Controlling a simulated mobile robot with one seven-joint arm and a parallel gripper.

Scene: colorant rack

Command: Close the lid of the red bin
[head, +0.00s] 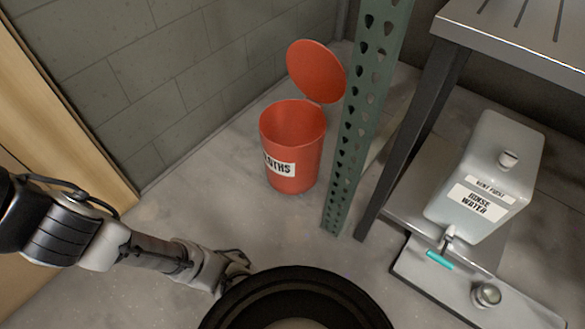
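The red bin (304,150) stands upright on the floor near the back corner, with a white label, partly hidden, reading "...OTHS". Its round red lid (316,71) is open, tilted up and back behind the rim on the right side. The inside of the bin shows and looks empty as far as I can see. My gripper (235,272) is at the lower left, low in front of the bin and well apart from it. Its fingers are small, dark and partly hidden behind a black round rim, so I cannot tell whether they are open.
A green perforated post (367,100) stands just right of the bin, close to the lid. A metal table (520,38) and a white "RINSE WATER" container (488,175) on a tray are at the right. The floor left of the bin is clear up to the block wall (180,80).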

